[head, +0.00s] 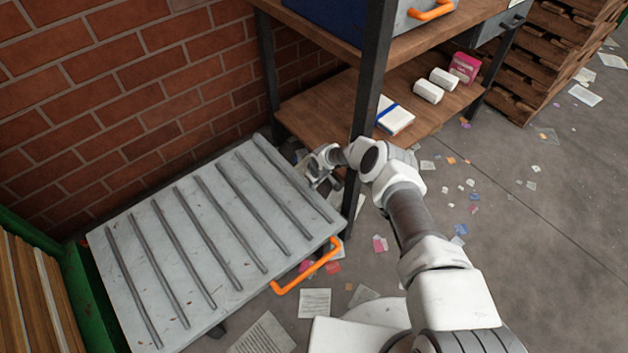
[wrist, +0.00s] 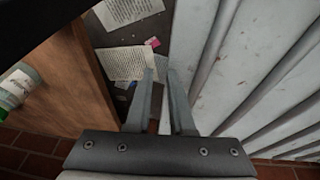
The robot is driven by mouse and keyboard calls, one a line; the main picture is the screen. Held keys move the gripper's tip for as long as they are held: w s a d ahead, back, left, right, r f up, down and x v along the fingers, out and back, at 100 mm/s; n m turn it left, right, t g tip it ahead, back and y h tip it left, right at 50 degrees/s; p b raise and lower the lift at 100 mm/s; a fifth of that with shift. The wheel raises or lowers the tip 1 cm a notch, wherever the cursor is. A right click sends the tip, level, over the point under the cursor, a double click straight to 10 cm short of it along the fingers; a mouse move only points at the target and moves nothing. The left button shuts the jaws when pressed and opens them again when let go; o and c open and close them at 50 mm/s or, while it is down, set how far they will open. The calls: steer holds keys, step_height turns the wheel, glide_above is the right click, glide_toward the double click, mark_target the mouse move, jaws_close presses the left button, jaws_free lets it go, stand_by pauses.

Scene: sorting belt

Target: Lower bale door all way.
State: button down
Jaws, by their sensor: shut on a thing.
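The bale door (head: 222,238) is a pale grey ribbed metal panel standing out from a green frame, close to flat; its exact tilt is hard to tell. Its orange handle (head: 308,266) is on the near right edge, with no gripper on it. My gripper (head: 326,172) is at the door's far right edge, partly hidden by my wrist. In the wrist view, my gripper (wrist: 162,85) has its fingers close together at the edge of the ribbed door (wrist: 235,70), shut on that edge as far as I can see.
A wooden shelf rack (head: 315,110) with a dark post (head: 372,75) stands close beside my gripper and forearm. A brick wall (head: 120,85) is behind the door. Papers (head: 315,302) litter the floor. Pallets (head: 545,55) are stacked at the back right; open floor lies at right.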

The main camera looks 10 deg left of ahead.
steer(key=shift+s+f, duration=0.35)
steer(key=shift+f, duration=0.55)
steer(key=shift+p+v, duration=0.85)
steer(key=shift+p, duration=0.05)
steer(key=w+p+v, duration=0.1)
steer(key=p+v, duration=0.7)
steer(key=v, duration=0.9)
steer(key=shift+a+r, duration=0.15)
steer(key=shift+r, duration=0.15)
